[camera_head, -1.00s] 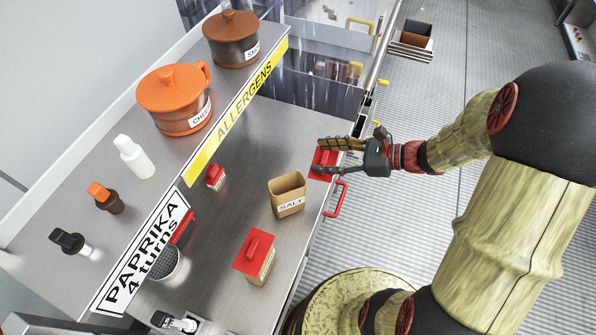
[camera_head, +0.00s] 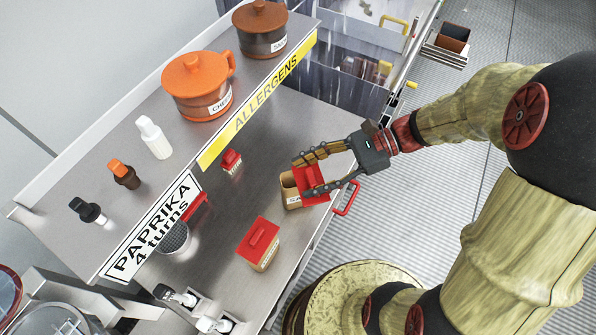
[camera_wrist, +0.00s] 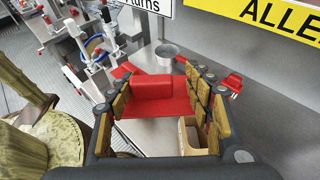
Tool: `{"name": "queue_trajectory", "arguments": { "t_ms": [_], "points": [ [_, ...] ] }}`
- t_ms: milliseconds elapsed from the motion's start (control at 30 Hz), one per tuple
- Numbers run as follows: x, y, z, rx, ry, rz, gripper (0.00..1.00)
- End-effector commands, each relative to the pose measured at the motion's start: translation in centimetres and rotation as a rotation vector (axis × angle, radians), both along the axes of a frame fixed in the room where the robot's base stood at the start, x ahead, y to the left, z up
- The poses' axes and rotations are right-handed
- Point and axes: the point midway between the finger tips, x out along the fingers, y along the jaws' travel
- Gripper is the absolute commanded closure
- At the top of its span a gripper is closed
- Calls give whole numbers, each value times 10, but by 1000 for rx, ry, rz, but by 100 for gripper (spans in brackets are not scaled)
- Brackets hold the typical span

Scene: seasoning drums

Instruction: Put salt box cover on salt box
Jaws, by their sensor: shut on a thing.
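The salt box (camera_head: 291,196) is a tan open-topped box labelled SALT, upright on the steel counter near its right edge. My gripper (camera_head: 304,176) is shut on the red salt box cover (camera_head: 314,183), with a finger on each side of it. In the head view the cover overlaps the right part of the box. In the wrist view the cover (camera_wrist: 158,97) lies between the fingers, and the box's open rim (camera_wrist: 192,137) shows beside it at the lower right. Part of the box is hidden by the cover and fingers. I cannot tell whether they touch.
Another box with a red lid (camera_head: 259,244) stands nearer on the counter. A small red-topped container (camera_head: 231,160) is behind. A red handle (camera_head: 347,198) sticks out at the counter edge. The upper shelf holds pots (camera_head: 199,85) and bottles.

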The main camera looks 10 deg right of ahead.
Motion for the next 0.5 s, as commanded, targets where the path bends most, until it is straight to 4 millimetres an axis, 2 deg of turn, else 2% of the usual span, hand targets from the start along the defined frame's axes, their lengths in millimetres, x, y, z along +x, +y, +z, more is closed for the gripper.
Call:
{"name": "queue_trajectory", "arguments": {
  "t_ms": [100, 200, 333, 500],
  "points": [
    [27, 6, -15, 1, 2, 2, 69],
    [43, 9, -32, 1, 3, 2, 69],
    [60, 13, -52, 1, 2, 0, 69],
    [71, 15, -64, 0, 0, 0, 69]
  ]
}}
